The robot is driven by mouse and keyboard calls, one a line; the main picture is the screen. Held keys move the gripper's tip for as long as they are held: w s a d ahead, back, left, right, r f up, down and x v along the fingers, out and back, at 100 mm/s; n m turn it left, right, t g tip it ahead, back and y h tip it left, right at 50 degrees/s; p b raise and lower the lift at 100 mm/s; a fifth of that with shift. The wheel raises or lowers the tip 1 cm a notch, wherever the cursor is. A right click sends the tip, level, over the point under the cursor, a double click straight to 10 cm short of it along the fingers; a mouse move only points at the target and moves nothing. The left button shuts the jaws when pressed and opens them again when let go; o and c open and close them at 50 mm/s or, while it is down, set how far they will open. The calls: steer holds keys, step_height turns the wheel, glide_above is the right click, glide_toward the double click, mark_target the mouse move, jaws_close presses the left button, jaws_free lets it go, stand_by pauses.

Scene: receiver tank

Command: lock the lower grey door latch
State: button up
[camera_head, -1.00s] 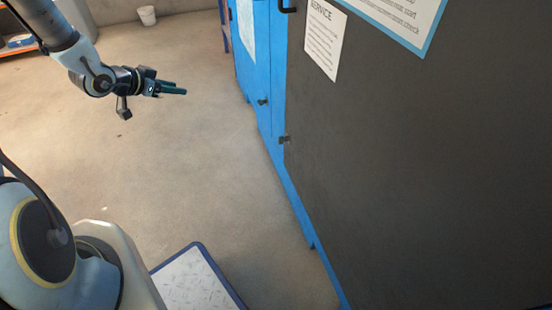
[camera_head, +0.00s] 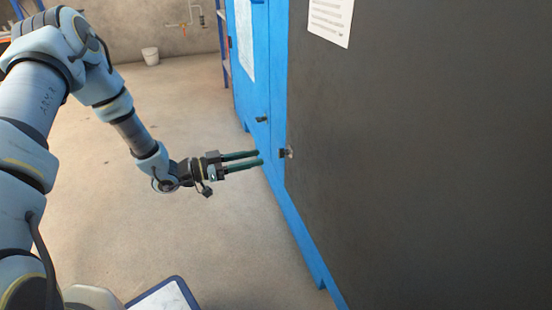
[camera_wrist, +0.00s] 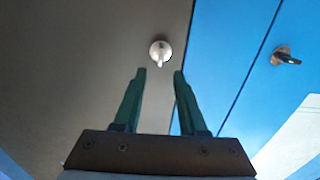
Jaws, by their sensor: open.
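The lower grey door latch (camera_head: 286,152) sits at the left edge of the dark grey door (camera_head: 420,170), beside the blue frame. In the wrist view the latch (camera_wrist: 160,50) shows as a small silver round fitting with a short tab, just beyond and between my fingertips. My gripper (camera_head: 259,158) is open and empty, with two green fingers aimed at the latch. In the wrist view my gripper (camera_wrist: 160,73) has a gap between its fingertips and holds nothing. I cannot tell the exact distance to the latch.
A second latch (camera_head: 262,119) is on the blue cabinet panel, left of the grey door; it also shows in the wrist view (camera_wrist: 285,57). A blue-edged board (camera_head: 165,298) lies low in front. The floor left of the cabinet is clear.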

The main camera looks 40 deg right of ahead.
steer(key=b+x, duration=0.2)
steer(key=x, duration=0.5)
steer(key=shift+d, duration=0.15)
steer(key=shift+c, duration=0.2)
jaws_close()
